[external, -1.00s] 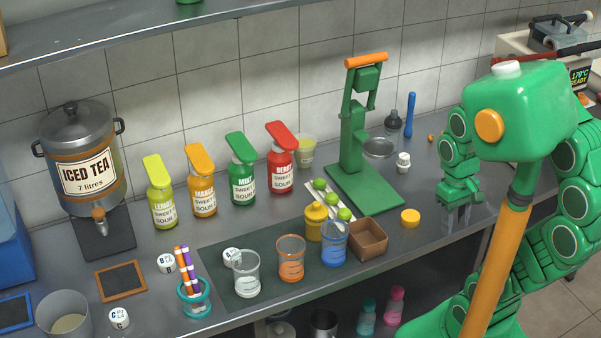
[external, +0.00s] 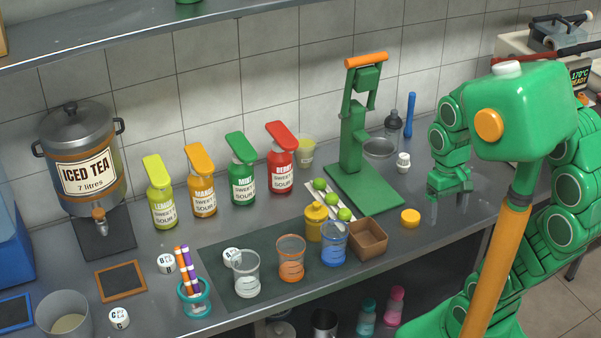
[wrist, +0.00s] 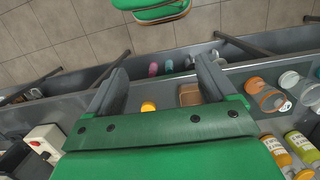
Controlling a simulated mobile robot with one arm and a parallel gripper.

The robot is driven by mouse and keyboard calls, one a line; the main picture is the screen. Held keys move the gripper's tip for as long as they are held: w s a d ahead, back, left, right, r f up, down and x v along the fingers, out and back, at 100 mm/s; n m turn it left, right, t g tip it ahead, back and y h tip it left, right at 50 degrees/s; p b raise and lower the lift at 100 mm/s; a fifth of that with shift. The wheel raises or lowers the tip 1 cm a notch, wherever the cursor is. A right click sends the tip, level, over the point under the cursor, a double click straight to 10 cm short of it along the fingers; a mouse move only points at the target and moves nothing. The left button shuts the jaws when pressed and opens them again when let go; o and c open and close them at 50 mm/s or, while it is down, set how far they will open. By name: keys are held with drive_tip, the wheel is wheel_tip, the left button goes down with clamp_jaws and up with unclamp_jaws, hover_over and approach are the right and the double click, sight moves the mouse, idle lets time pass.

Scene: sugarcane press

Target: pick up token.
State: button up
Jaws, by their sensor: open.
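The token, a thick round yellow-orange disc (external: 410,218), lies flat on the grey counter to the right of the brown box. It also shows in the wrist view (wrist: 148,106), partly hidden behind my gripper's palm edge. My gripper (external: 449,207) is open and points down to the right of the disc, apart from it. In the wrist view my two fingers (wrist: 160,75) are wide apart with nothing between them.
The brown box (external: 368,239) stands close left of the disc, with the green press (external: 364,188) behind. A small white container (external: 403,162) stands farther back. Cups (external: 334,243) and bottles stand farther left. The counter's front edge is near.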

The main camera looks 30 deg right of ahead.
drive_tip(key=w+a+r+m, duration=0.15)
drive_tip(key=w+a, duration=0.25)
drive_tip(key=w, duration=0.6)
drive_tip(key=w+a+r+m, duration=0.15)
drive_tip(key=w+a, duration=0.25)
drive_tip(key=w, duration=0.6)
drive_tip(key=w+a+f+m+t, duration=0.1)
drive_tip(key=w+a+f+m, duration=0.1)
drive_tip(key=w+a, duration=1.2)
drive_tip(key=m, duration=0.4)
hover_over(166, 260)
drive_tip(key=shift+t, duration=0.4)
drive_tip(key=f, duration=2)
drive_tip(key=shift+w+d+f, duration=0.1)
drive_tip(key=shift+d+f, duration=0.2)
drive_tip(key=shift+d, duration=0.1)
drive_tip(key=shift+a+f, duration=0.25)
drive_tip(key=shift+f, duration=1.75)
drive_tip(key=shift+a+f, duration=0.2)
drive_tip(key=shift+f, duration=1.75)
drive_tip(key=c, duration=1.1)
drive_tip(key=shift+r, duration=0.15)
